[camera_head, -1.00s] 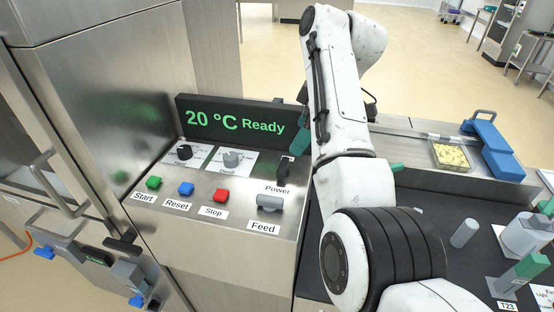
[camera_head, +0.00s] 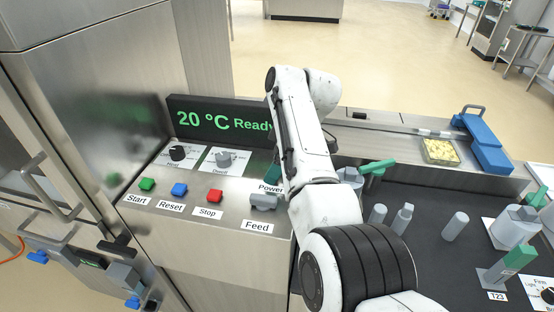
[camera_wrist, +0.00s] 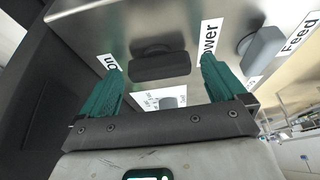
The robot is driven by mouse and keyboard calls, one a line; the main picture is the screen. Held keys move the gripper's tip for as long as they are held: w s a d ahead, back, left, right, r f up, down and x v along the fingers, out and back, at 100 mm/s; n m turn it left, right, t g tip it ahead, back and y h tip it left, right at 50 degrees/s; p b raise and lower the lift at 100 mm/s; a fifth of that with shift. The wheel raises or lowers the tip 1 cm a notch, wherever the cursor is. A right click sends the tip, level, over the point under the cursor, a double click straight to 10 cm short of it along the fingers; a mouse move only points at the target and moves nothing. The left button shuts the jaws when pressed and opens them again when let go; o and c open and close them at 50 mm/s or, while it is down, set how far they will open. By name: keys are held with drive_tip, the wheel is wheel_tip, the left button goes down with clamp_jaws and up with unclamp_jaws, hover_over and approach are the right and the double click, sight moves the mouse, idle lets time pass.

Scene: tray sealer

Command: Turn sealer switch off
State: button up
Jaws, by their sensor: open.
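The sealer's black power switch (camera_wrist: 160,62) shows in the wrist view as a dark knob on the metal panel, between the "Power" label (camera_wrist: 209,42) and a label that seems to read "On" (camera_wrist: 109,63). My gripper (camera_wrist: 161,68) is open, with one green finger on each side of the switch. I cannot tell whether the fingers touch it. In the head view my arm hides the switch, and only part of the "Power" label (camera_head: 269,187) shows. The display (camera_head: 218,122) shows 20 °C and "Ready", its end covered by my arm.
The grey feed knob (camera_head: 264,201) sits just below the power label. Green start (camera_head: 147,184), blue reset (camera_head: 179,189) and red stop (camera_head: 215,195) buttons line the panel. A green-handled lever (camera_head: 377,167) and several grey posts stand to the right.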

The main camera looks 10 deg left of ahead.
drive_tip(key=c, duration=1.1)
drive_tip(key=shift+o, duration=0.2)
drive_tip(key=shift+r+p, duration=0.15)
drive_tip(key=shift+p, duration=0.3)
drive_tip(key=m+t+p, duration=0.1)
drive_tip(key=m+p, duration=0.2)
drive_tip(key=shift+s+r, duration=0.1)
drive_tip(key=m+t+p, duration=0.1)
drive_tip(key=m+p, duration=0.1)
drive_tip(key=m+t+h+p, duration=0.1)
drive_tip(key=m+p, duration=0.1)
drive_tip(key=m, duration=0.1)
drive_tip(key=shift+a, duration=0.1)
drive_tip(key=m, duration=0.2)
drive_tip(key=m+t+h, duration=0.1)
drive_tip(key=m, duration=0.2)
drive_tip(key=shift+a+h+p, duration=0.1)
drive_tip(key=shift+h+p, duration=0.2)
drive_tip(key=shift+p, duration=0.1)
drive_tip(key=m+h+b, duration=0.1)
drive_tip(key=m, duration=0.3)
drive_tip(key=shift+m+h, duration=0.4)
